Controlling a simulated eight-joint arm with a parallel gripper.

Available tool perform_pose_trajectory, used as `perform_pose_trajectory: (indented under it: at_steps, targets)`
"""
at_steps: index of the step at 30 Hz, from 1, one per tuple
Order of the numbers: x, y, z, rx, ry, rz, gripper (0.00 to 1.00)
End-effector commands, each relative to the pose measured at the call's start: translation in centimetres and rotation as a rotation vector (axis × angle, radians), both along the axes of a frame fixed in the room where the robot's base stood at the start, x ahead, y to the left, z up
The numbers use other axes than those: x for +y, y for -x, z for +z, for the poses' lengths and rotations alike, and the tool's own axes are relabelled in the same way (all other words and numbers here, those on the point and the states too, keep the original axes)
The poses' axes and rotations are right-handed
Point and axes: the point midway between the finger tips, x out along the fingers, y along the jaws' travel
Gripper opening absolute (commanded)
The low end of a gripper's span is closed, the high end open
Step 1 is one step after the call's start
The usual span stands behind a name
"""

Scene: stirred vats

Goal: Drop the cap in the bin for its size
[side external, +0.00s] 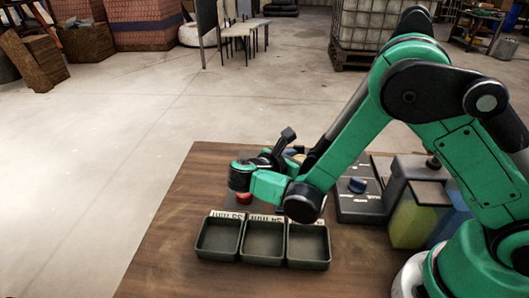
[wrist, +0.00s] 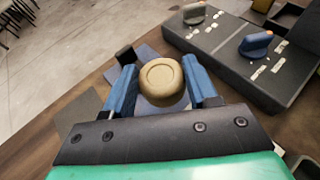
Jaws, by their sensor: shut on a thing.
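My gripper (wrist: 160,68) has two blue fingers, one on each side of a round tan cap (wrist: 162,84) with a raised ring on its top. It is shut on the cap in the wrist view. In the side view, my arm's own links mostly hide the fingers and the cap. Three dark open bins stand in a row on the wooden table: left (side external: 202,252), middle (side external: 263,262) and right (side external: 309,266). They look empty. White size labels stand behind them, partly hidden and too small to read surely. My gripper is behind the bins, not over them.
Vats, one yellowish (side external: 412,222), stand at the right. A red piece (side external: 243,197) shows under my wrist. The table's left part is clear.

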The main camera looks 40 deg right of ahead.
Motion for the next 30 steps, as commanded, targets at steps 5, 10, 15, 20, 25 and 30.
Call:
perform_pose_trajectory:
  at_steps: [5,10,15,20,25,30]
  targets:
    - [0.0,0.0,-2.1,0.0,0.0,0.0,0.0]
    - [0.0,0.0,-3.7,0.0,0.0,0.0,0.0]
    - [0.0,0.0,-3.8,0.0,0.0,0.0,0.0]
    - [0.0,0.0,-3.9,0.0,0.0,0.0,0.0]
    - [0.0,0.0,-4.1,0.0,0.0,0.0,0.75]
    - [0.0,0.0,-4.1,0.0,0.0,0.0,0.84]
